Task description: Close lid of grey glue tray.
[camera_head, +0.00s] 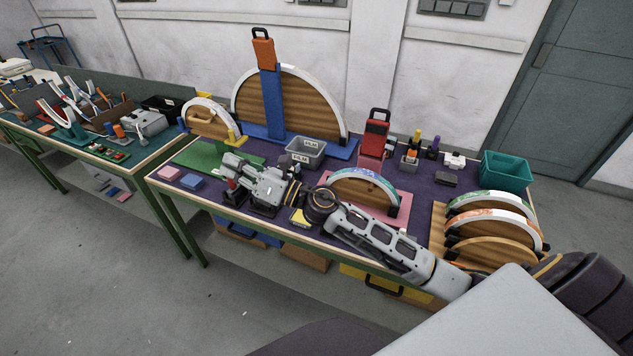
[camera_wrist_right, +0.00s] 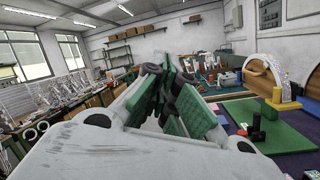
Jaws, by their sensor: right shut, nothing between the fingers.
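No tray with a readable glue label shows. A grey open-topped tray (camera_head: 306,152) with white labels that seem to read FILM stands at the middle of the purple-topped table. Whether it is the glue tray, or has a lid, I cannot tell. My right gripper (camera_head: 228,166) reaches in from the right, low over the front left of this table, left of the tray and apart from it. Its fingers (camera_wrist_right: 160,85) are shut and empty in the right wrist view. The gripper and forearm hide part of the table front. My left gripper is not in view.
A green mat (camera_head: 205,156) lies at the table's left, with pink (camera_head: 169,173) and blue (camera_head: 191,182) blocks in front. A pink-based arch (camera_head: 362,190) stands behind my forearm. Large wooden arches (camera_head: 290,105) stand at the back. A teal bin (camera_head: 506,171) is at right.

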